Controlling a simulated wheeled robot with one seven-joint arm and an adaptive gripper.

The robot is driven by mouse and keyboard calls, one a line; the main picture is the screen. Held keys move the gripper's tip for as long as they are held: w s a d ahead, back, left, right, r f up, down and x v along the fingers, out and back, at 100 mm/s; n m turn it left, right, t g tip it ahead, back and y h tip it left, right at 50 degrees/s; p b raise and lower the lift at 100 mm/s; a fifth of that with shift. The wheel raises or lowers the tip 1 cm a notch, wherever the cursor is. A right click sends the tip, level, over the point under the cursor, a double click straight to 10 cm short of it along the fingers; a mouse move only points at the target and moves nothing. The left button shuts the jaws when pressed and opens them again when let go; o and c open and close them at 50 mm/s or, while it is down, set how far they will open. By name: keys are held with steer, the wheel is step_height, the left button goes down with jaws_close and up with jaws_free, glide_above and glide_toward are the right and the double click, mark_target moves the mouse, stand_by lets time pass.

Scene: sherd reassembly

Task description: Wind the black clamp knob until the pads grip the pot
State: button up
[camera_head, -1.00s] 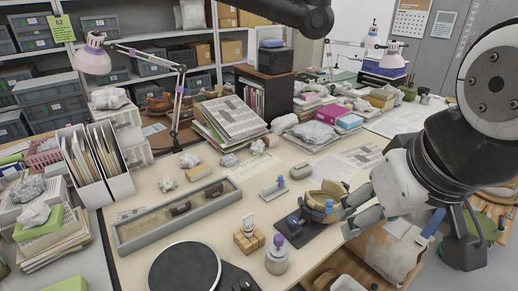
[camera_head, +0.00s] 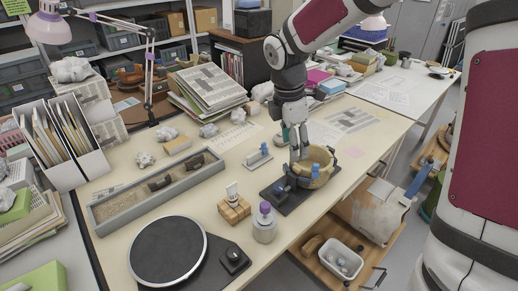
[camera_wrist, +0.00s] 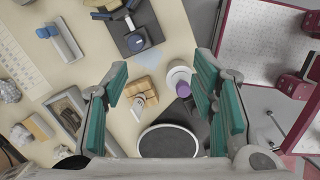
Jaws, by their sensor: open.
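The tan pot (camera_head: 328,160) sits in the clamp on a dark base plate (camera_head: 290,203) near the table's front right edge. A blue clamp pad (camera_head: 315,171) shows at the pot's near side. The dark clamp knob (camera_head: 281,187) is at the left end of the clamp, and it appears at the top of the wrist view (camera_wrist: 138,42). My gripper (camera_head: 294,155) points down above the clamp, beside the pot. In the wrist view its teal-padded fingers (camera_wrist: 163,75) are wide apart with nothing between them. Pad contact with the pot cannot be told.
A wooden block (camera_head: 234,209) and a white jar with a purple lid (camera_head: 264,224) stand left of the clamp. A black turntable (camera_head: 168,250) is at the front left. A long grey tray (camera_head: 110,210) and a small grey-and-blue holder (camera_head: 258,157) lie behind.

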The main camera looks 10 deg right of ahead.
mark_target(278, 187)
steer(key=w+f+n, duration=0.1)
steer(key=w+f, duration=0.1)
steer(key=f, duration=0.5)
steer(key=w+f+n+y+b, duration=0.1)
steer(key=w+f+n, duration=0.1)
steer(key=f, duration=0.5)
steer(key=w+f+n, duration=0.1)
steer(key=w+f, duration=0.1)
steer(key=f, duration=0.5)
steer(key=shift+w+a+f+n+g+y+b, duration=0.2)
steer(key=shift+a+f+n+g+y+b, duration=0.1)
steer(key=shift+f+n+y, duration=0.1)
steer(key=shift+c, duration=0.4)
steer(key=c, duration=1.1)
